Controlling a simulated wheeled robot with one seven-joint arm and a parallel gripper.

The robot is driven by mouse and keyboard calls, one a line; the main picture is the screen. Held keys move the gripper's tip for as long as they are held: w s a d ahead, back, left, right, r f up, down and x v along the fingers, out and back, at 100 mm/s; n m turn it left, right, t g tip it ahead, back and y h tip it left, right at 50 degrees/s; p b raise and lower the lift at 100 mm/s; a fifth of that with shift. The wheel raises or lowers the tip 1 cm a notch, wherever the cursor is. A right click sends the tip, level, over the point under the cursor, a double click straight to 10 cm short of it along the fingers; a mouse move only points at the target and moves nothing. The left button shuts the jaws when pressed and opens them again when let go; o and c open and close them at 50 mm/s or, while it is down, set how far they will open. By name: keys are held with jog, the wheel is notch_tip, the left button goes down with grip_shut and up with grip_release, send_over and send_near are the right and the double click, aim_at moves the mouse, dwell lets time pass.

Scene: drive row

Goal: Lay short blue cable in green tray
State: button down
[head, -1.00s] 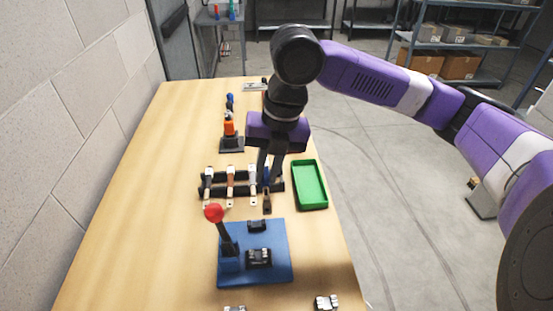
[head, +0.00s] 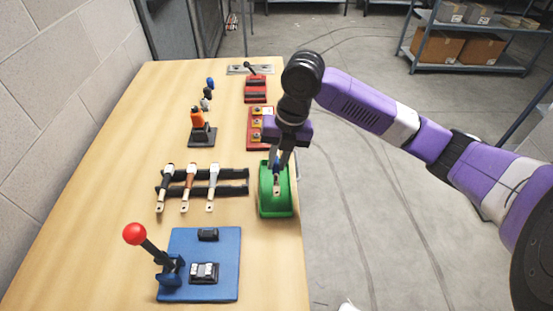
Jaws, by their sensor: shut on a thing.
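The green tray (head: 267,206) lies at the right edge of the wooden table. My gripper (head: 278,165) points down over the tray and is shut on the short blue cable (head: 277,172). The blue part shows between the fingers, and a metal lug hangs below over the tray's inside. The fingers hide part of the cable. I cannot tell whether its lower end touches the tray floor.
A black rack (head: 235,190) left of the tray holds several other cables. A blue plate (head: 220,260) with a red-knobbed lever (head: 135,234) stands in front.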

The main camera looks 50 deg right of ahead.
jog(key=shift+f+b, duration=2.35)
jog(key=shift+f, duration=0.8)
jog(key=shift+f+b, duration=0.45)
jog(key=shift+f, duration=0.05)
jog(key=c, duration=1.3)
grip_release()
jog(key=r, duration=0.5)
jog(key=s+r, duration=0.1)
jog(key=r, duration=0.2)
jog(key=shift+d, duration=0.35)
